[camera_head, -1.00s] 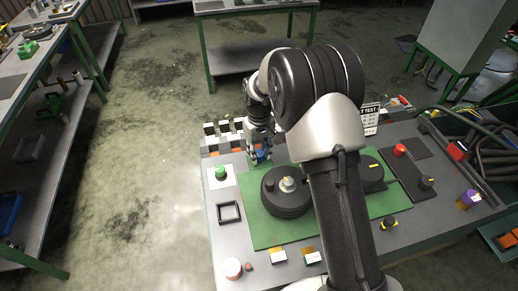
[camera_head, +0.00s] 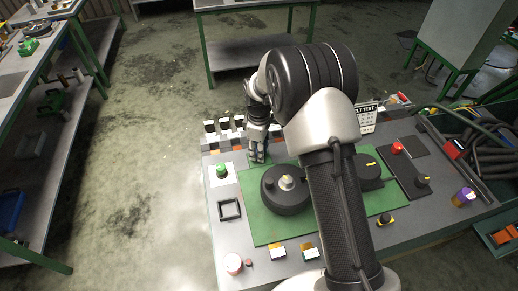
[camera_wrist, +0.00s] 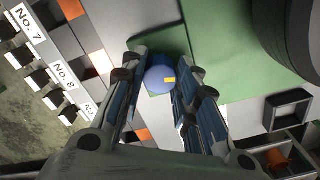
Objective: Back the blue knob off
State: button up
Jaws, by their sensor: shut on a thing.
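The blue knob (camera_wrist: 157,80) is round with a small yellow mark on its top. In the wrist view it sits between the two fingertips of my gripper (camera_wrist: 162,70), one on each side, and the gripper is shut on it. In the head view my gripper (camera_head: 257,154) points down at the back left corner of the green plate (camera_head: 250,225). The knob is mostly hidden there by the fingers, and its lower part does not show in the wrist view.
A large black round part (camera_head: 285,190) stands on the green plate, right of my gripper. A green knob (camera_head: 221,170) on a white plate is to the left. A small black square frame (camera_head: 229,209) lies front left.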

jog(key=shift+n, duration=0.4)
jog(key=o, duration=1)
jog(key=shift+o, duration=0.2)
jog(key=shift+r, duration=0.15)
notch_tip(320, 180, up, 12)
dwell(0.3)
